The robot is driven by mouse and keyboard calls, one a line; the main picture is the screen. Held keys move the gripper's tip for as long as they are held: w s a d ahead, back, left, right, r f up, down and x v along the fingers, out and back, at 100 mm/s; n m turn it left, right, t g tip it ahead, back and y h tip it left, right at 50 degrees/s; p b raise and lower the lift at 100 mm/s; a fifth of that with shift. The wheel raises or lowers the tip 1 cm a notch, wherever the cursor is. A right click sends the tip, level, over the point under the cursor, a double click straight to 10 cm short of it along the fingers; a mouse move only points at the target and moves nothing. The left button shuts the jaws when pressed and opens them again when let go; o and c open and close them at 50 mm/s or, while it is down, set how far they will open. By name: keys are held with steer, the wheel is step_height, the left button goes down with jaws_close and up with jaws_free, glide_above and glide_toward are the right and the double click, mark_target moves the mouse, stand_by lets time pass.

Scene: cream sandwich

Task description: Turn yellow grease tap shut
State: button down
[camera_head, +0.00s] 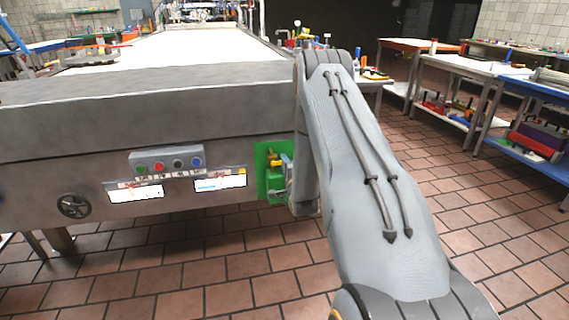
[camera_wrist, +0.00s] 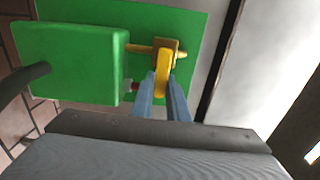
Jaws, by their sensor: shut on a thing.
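The yellow grease tap (camera_wrist: 164,60) sits on a green panel in the wrist view, with its yellow lever pointing toward my gripper. My gripper (camera_wrist: 164,80) has its two blue-grey fingers on either side of the lever and is shut on it. In the head view the yellow tap (camera_head: 275,158) shows small on the green panel (camera_head: 262,165) at the machine's right end. My gripper (camera_head: 286,162) reaches it there, partly hidden by my arm.
A green box (camera_wrist: 70,62) with a dark hose stands beside the tap. The machine front holds a row of buttons (camera_head: 168,161), two screens (camera_head: 219,183) and a handwheel (camera_head: 73,205). Workbenches (camera_head: 470,75) stand at right; the tiled floor between is clear.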

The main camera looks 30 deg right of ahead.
steer(key=shift+f, duration=0.1)
steer(key=c, duration=1.7)
jaws_free()
steer(key=shift+v, duration=3.95)
